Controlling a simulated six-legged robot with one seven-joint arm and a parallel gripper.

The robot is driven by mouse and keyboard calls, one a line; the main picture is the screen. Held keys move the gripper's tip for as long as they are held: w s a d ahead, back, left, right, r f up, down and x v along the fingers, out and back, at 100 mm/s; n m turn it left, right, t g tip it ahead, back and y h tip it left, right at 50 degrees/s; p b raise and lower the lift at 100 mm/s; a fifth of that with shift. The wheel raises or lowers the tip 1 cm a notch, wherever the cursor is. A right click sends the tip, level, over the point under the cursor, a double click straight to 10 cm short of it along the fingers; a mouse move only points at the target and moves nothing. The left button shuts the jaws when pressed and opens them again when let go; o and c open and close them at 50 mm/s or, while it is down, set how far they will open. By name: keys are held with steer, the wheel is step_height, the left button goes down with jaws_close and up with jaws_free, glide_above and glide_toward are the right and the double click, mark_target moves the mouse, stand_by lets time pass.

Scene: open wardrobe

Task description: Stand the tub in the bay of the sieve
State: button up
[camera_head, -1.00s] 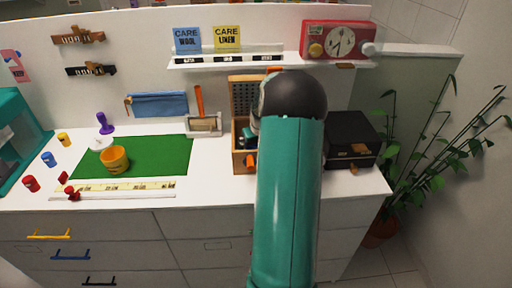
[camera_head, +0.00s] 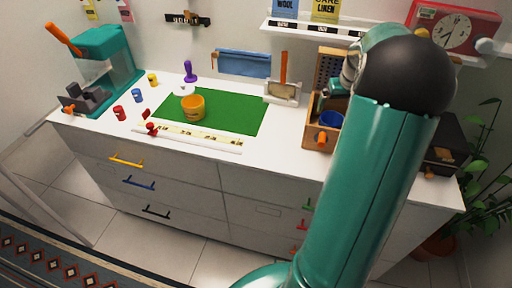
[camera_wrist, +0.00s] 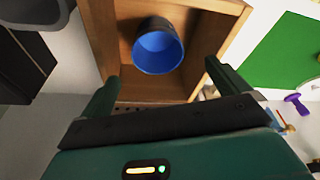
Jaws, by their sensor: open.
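A blue tub (camera_head: 331,119) stands inside the wooden box with a perforated back panel (camera_head: 311,126), which I take for the sieve. In the wrist view the tub (camera_wrist: 158,52) has a dark outside and a bright blue inside, mouth toward the camera. It stands near the middle of the box's width (camera_wrist: 103,30), apart from both side walls. My gripper (camera_wrist: 159,71) is open and empty, fingers spread on either side of the view below the tub, not touching it. In the head view my arm hides most of the gripper and the box's right side.
A holder with an orange-handled tool (camera_head: 283,90) is close to the box's left. A black case (camera_head: 443,147) is to its right. A shelf (camera_head: 300,28) hangs above.

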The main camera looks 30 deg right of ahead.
steer(key=w+a+r+n+t, duration=0.1)
steer(key=a+r, duration=0.4)
steer(key=a, duration=0.8)
steer(key=w+a+r+n, duration=0.15)
steer(key=a+r, duration=0.35)
steer(key=a, duration=0.9)
steer(key=s+a+n+t, duration=0.1)
steer(key=s+a, duration=0.6)
steer(key=a, duration=0.2)
steer(key=s+a+n+t+y, duration=0.1)
steer(key=s+a+n, duration=0.1)
steer(key=s+a, duration=0.5)
steer(key=a, duration=0.3)
steer(key=shift+a+f, duration=0.15)
steer(key=shift+a, duration=0.15)
